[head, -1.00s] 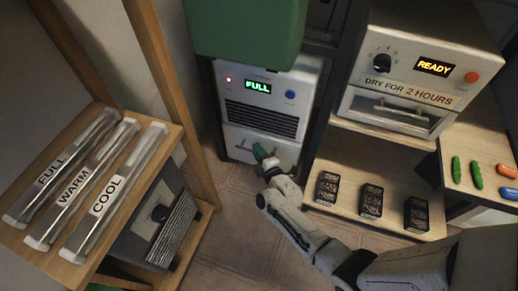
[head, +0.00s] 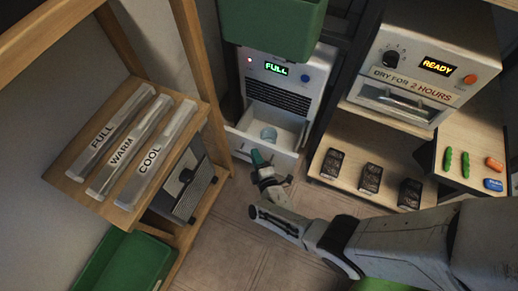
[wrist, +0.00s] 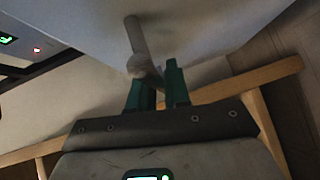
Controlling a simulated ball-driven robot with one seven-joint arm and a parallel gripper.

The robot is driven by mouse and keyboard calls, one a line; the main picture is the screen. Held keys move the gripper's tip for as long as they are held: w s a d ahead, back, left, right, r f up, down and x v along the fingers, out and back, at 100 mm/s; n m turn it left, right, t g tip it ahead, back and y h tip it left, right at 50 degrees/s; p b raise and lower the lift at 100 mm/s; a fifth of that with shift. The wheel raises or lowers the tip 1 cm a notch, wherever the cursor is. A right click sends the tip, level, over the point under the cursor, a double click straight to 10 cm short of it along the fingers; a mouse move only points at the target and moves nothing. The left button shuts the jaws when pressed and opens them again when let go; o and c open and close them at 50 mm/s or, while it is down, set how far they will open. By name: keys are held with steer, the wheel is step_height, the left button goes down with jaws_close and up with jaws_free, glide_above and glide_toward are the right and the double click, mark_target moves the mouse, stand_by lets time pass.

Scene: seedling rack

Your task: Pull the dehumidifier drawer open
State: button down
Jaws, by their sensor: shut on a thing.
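The white dehumidifier (head: 285,62) stands at the back with a green "FULL" display and a dark vent grille. Its drawer (head: 285,131) is pulled out below the grille, and a pale bluish round thing (head: 268,134) shows inside. My gripper (head: 257,157) is at the drawer front. In the wrist view my gripper's green fingers (wrist: 157,85) are shut on the drawer's grey bar handle (wrist: 137,42), against the white drawer front (wrist: 200,22). The exact contact of the fingers on the bar is partly hidden.
A wooden shelf (head: 75,172) with tubes labelled FULL, WARM and COOL stands left. A green bin (head: 275,28) hangs above the dehumidifier. A dryer reading "READY" (head: 425,65) and dark packets (head: 370,177) are right. Open tiled floor (head: 235,225) lies in front.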

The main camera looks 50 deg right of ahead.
steer(key=shift+a, duration=0.1)
steer(key=c, duration=1.5)
jaws_free()
steer(key=shift+o, duration=0.2)
steer(key=p+v, duration=0.4)
steer(key=v, duration=0.7)
steer(key=shift+p, duration=0.35)
steer(key=shift+w, duration=0.1)
